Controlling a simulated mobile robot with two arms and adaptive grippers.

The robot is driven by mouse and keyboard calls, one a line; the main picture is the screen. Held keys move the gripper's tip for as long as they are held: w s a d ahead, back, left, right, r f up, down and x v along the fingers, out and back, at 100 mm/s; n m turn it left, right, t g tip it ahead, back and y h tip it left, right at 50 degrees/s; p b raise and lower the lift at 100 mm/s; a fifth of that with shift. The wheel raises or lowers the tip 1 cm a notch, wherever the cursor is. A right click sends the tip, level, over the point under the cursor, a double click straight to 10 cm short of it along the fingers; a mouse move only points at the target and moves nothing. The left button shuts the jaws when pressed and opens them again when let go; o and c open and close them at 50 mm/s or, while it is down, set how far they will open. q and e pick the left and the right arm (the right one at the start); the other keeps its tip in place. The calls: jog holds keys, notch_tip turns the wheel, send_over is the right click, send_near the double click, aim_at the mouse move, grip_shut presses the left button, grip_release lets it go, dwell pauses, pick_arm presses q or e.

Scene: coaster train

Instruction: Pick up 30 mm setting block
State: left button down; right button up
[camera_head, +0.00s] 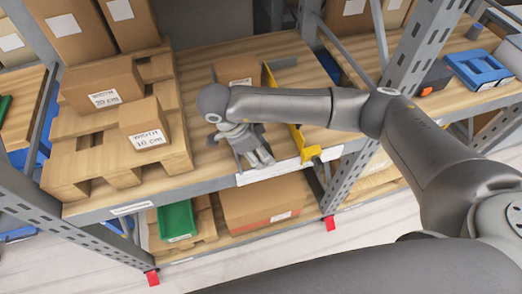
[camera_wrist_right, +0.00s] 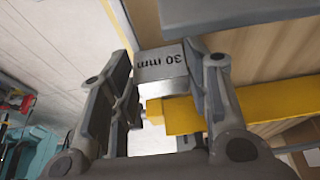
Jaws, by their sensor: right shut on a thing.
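The 30 mm setting block (camera_wrist_right: 161,66) is a grey metal block with "30 mm" printed on its face. In the right wrist view it sits between the two fingers of my right gripper (camera_wrist_right: 163,82), which is shut on it. In the head view my right gripper (camera_head: 262,157) is low over the front part of the wooden shelf, left of a yellow bar. I cannot make out the block there. My left gripper is not in view.
The yellow bar (camera_head: 293,138) stands close right of my gripper; it also shows in the wrist view (camera_wrist_right: 245,115). A pallet (camera_head: 85,178) holds boxes marked 20 cm (camera_head: 103,84) and 10 cm (camera_head: 143,124). Another carton (camera_head: 238,68) sits behind my gripper. A rack post (camera_head: 412,62) stands right.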

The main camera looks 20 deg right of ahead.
jog(key=shift+s+a, duration=0.1)
jog(key=shift+a, duration=0.05)
jog(key=o, duration=1.4)
jog(key=shift+r, duration=0.1)
jog(key=v, duration=1.1)
jog(key=shift+a+r, duration=0.2)
jog(key=shift+r, duration=0.15)
